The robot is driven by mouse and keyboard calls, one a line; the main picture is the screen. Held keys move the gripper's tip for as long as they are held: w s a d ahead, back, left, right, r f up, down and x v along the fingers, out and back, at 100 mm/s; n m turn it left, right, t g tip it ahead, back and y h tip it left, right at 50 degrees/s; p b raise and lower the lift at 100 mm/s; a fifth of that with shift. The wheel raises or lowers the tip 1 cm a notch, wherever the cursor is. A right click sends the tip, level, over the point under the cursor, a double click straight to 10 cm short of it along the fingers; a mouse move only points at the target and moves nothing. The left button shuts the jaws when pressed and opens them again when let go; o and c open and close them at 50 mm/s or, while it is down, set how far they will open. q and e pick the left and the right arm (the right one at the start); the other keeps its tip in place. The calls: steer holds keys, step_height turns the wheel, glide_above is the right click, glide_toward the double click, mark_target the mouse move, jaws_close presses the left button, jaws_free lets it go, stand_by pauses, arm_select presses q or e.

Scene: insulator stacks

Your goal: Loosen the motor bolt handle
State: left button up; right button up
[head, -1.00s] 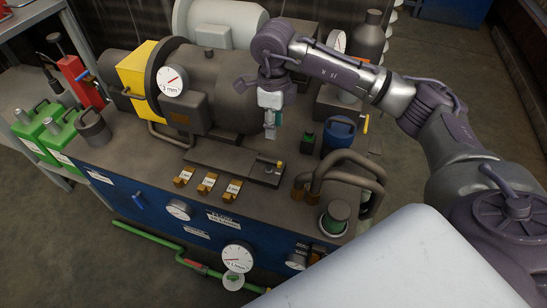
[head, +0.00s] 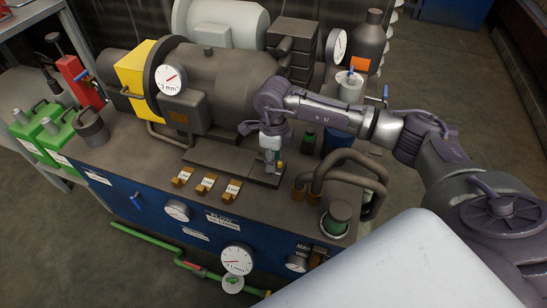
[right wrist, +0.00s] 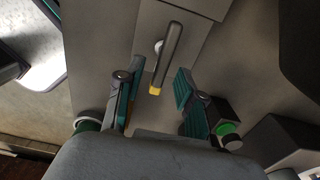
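The motor bolt handle (right wrist: 169,48) is a grey lever with a yellow tip, lying over a flat grey plate in the right wrist view. In the head view only its yellow end (head: 279,165) shows, beside my right gripper, which hides most of the rest. My right gripper (head: 271,164) points down over the plate's right end. In the right wrist view its two teal-padded fingers (right wrist: 153,88) are spread apart, with the yellow tip seen between and just beyond them. Nothing is held. My left gripper is in neither view.
The dark motor (head: 215,88) stands behind the plate (head: 212,163). Three orange-brown tagged clips (head: 205,185) sit in front. Bent pipes (head: 340,170) and a green-collared cap (head: 337,217) stand close on the right. A blue canister is partly hidden behind my right arm.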

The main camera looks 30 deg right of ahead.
jaws_close()
